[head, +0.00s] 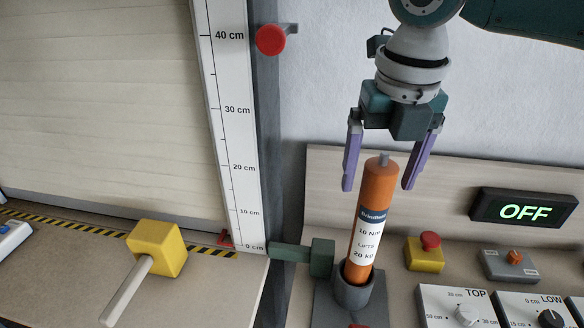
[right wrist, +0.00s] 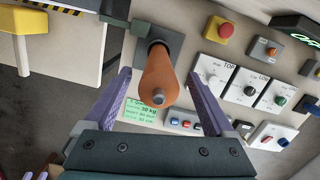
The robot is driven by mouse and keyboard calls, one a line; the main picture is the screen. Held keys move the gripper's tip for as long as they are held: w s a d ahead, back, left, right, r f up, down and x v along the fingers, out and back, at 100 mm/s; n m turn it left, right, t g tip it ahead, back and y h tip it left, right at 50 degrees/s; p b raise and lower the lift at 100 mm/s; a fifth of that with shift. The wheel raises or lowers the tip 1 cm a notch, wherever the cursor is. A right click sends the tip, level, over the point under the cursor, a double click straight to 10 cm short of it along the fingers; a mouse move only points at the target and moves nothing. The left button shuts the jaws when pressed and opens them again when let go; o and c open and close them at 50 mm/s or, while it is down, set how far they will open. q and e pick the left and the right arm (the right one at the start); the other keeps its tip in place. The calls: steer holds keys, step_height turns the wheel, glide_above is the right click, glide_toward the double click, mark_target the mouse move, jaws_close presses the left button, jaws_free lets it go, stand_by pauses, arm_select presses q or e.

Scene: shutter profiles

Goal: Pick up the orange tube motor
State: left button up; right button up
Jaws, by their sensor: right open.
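The orange tube motor (head: 374,205) stands upright in a dark grey socket (head: 354,288) on the bench, with a white label and a short grey shaft on top. My right gripper (head: 382,188) is open above it, its purple fingers on either side of the motor's upper end and pointing down. In the right wrist view the motor (right wrist: 160,75) shows end-on between the two open fingers (right wrist: 161,85), with gaps on both sides.
A yellow mallet (head: 156,248) lies on the left bench. A green block (head: 320,258) sits beside the socket. A red-topped yellow button box (head: 426,251), a switch box (head: 510,264) and dial panels (head: 458,306) stand to the right. A display (head: 523,208) reads OFF.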

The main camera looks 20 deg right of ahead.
steer(key=shift+f, duration=0.65)
jaws_close()
steer(key=shift+w+r, duration=0.1)
steer(key=shift+r, duration=0.05)
stand_by(0.4)
